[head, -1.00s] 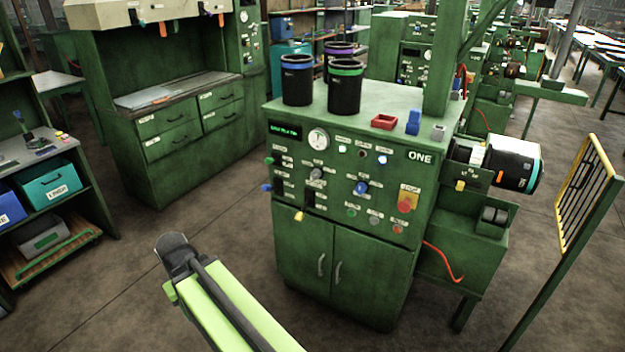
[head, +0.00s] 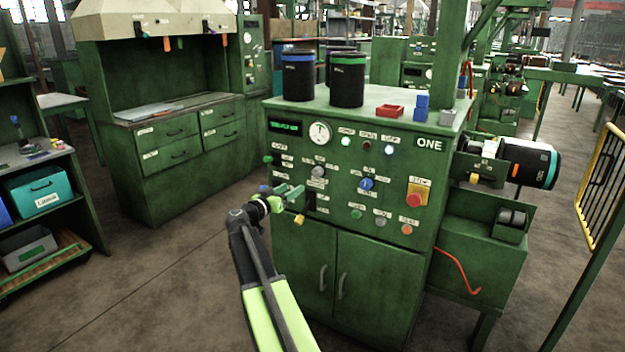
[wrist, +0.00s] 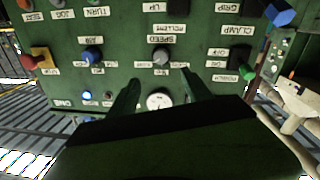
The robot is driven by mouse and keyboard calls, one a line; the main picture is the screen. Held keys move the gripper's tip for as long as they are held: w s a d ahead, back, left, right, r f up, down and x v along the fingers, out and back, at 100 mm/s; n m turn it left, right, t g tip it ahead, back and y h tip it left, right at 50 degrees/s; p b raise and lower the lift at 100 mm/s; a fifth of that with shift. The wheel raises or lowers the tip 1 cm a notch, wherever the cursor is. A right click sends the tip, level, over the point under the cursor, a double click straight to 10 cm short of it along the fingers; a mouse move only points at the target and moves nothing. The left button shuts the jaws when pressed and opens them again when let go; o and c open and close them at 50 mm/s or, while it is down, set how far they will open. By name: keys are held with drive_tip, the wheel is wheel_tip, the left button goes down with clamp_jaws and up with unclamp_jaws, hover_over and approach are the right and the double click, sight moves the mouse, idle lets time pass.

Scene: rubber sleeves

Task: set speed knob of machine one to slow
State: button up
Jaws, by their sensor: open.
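Machine one (head: 345,215) is a green cabinet marked ONE. Its grey speed knob (head: 318,170) sits on the front panel below the round dial. In the wrist view, which is upside down, the grey knob (wrist: 160,56) is beside the SPEED label. Its pointer setting is too small to read. My gripper (head: 292,196) is in front of the panel's left part, lower left of the knob in the head view. Its two green fingers (wrist: 159,82) are apart and empty in the wrist view, pointing towards the panel on either side of the knob, without visible contact.
A blue knob (head: 366,184), a red stop button (head: 417,194) and several small buttons share the panel. Black canisters (head: 347,80) stand on top.

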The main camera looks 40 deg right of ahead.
sight(316, 174)
drive_tip(key=d, duration=0.5)
drive_tip(key=w+d, duration=0.1)
drive_tip(key=d, duration=0.3)
drive_tip(key=w+d, duration=0.1)
drive_tip(key=d, duration=0.4)
drive_tip(key=shift+w+d, duration=0.2)
drive_tip(key=shift+d, duration=0.15)
